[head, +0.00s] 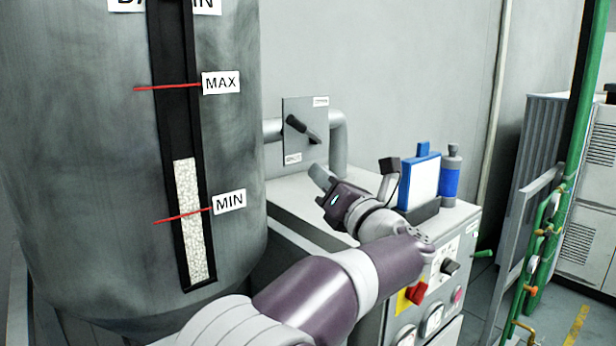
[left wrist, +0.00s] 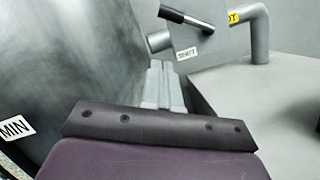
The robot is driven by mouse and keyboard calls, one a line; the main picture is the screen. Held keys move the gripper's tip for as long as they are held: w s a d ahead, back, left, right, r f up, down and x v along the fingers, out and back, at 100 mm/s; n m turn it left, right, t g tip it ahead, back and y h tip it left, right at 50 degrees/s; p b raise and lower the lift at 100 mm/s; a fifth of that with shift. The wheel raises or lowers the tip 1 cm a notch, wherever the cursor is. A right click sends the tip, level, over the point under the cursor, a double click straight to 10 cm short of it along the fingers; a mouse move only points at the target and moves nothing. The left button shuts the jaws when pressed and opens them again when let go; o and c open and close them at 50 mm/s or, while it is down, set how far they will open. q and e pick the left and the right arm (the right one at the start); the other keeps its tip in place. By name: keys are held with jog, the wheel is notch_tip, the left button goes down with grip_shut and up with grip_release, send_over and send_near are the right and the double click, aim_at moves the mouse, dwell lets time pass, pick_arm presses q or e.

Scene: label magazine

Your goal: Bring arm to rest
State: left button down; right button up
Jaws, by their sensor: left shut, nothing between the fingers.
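My left arm comes in from the bottom of the head view and reaches over the grey cabinet. My left gripper (head: 319,176) is shut and empty, its fingers pointing up and left in front of a lever plate. In the left wrist view the two grey fingers (left wrist: 161,68) lie together with nothing between them. The lever plate (head: 293,143), with a dark lever (head: 303,130), is on the pipe behind the gripper. The plate also shows in the left wrist view (left wrist: 199,40). The fingers look apart from it there. My right gripper is not in view.
A large grey tank (head: 85,150) with MAX and MIN marks stands left. White granules reach above MIN. The cabinet (head: 290,205) carries a blue and white block (head: 419,183) and a blue bottle (head: 450,180). Green pipes (head: 575,110) stand right. Floor shows between cabinet and pipes.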

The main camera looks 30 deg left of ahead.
pick_arm(q)
jog(key=w+d+f+m+t+h, duration=0.35)
jog(key=d+m+h, duration=0.2)
jog(key=m, duration=0.45)
jog(key=w+d+f+m+t+h, duration=0.35)
jog(key=d+m+h, duration=0.2)
jog(key=m, duration=0.35)
jog(key=s+d+f+m+g+h, duration=0.2)
jog(key=d+f+m+h, duration=0.15)
jog(key=f+m, duration=0.4)
jog(key=s+d+f+m+g+h, duration=0.2)
jog(key=f+m+g+h, duration=0.15)
jog(key=f+m, duration=0.35)
jog(key=s+f+m+g+h, duration=0.1)
jog(key=s+f+m+g, duration=0.5)
jog(key=s+f, duration=0.65)
jog(key=s+a+f+m+g+y, duration=0.1)
jog(key=s+a+f+g, duration=0.4)
jog(key=s, duration=0.9)
notch_tip(320, 180, down, 2)
jog(key=shift+a+m, duration=0.85)
